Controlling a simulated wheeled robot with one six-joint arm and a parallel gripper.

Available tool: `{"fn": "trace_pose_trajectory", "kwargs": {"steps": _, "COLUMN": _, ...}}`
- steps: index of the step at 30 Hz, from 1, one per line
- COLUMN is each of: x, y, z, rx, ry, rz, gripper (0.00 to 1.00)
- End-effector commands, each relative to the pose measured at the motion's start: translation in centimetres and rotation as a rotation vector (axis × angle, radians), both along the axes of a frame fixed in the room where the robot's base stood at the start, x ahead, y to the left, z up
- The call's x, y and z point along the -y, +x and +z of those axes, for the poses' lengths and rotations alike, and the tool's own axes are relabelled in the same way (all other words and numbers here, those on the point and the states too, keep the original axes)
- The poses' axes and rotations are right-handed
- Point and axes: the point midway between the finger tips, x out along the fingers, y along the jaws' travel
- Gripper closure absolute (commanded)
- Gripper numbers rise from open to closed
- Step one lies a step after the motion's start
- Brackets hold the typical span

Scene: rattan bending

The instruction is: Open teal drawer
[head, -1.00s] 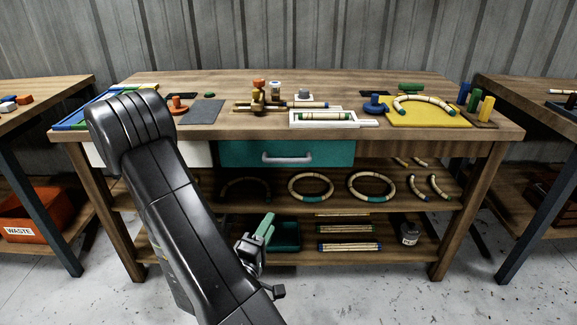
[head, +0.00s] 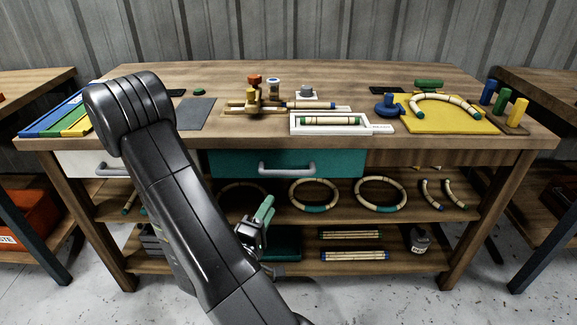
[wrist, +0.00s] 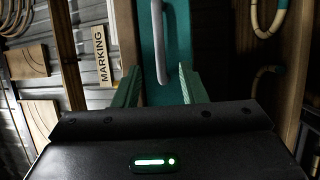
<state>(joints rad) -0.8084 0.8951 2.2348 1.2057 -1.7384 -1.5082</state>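The teal drawer (head: 335,162) sits under the workbench top, and its front looks flush with the bench. Its grey bar handle (head: 287,169) is at the middle of the front. My gripper (head: 264,212) has green fingers and shows in the head view below and slightly left of the handle, partly hidden by my arm. In the wrist view my gripper (wrist: 158,80) is open, its two green fingers apart. The handle (wrist: 158,40) runs lengthwise in that view, ahead of and between the fingers, against the teal drawer front (wrist: 178,35). I cannot tell whether anything touches.
A white drawer (head: 80,162) with a handle is left of the teal one. Rattan rings (head: 314,194) and sticks (head: 352,256) lie on the shelves below. The bench top (head: 300,75) holds a jig, a white tray (head: 330,123) and a yellow board (head: 450,125).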

Motion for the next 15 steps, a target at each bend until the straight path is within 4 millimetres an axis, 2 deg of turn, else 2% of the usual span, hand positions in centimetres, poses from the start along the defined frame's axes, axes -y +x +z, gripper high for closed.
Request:
{"fn": "trace_pose_trajectory", "kwargs": {"steps": 8, "x": 1.2, "y": 2.4, "z": 0.5, "rx": 0.001, "ry": 0.001, "rz": -0.005, "gripper": 0.62}}
{"fn": "trace_pose_trajectory", "kwargs": {"steps": 15, "x": 2.5, "y": 5.7, "z": 1.2, "rx": 0.003, "ry": 0.003, "rz": -0.005, "gripper": 0.62}}
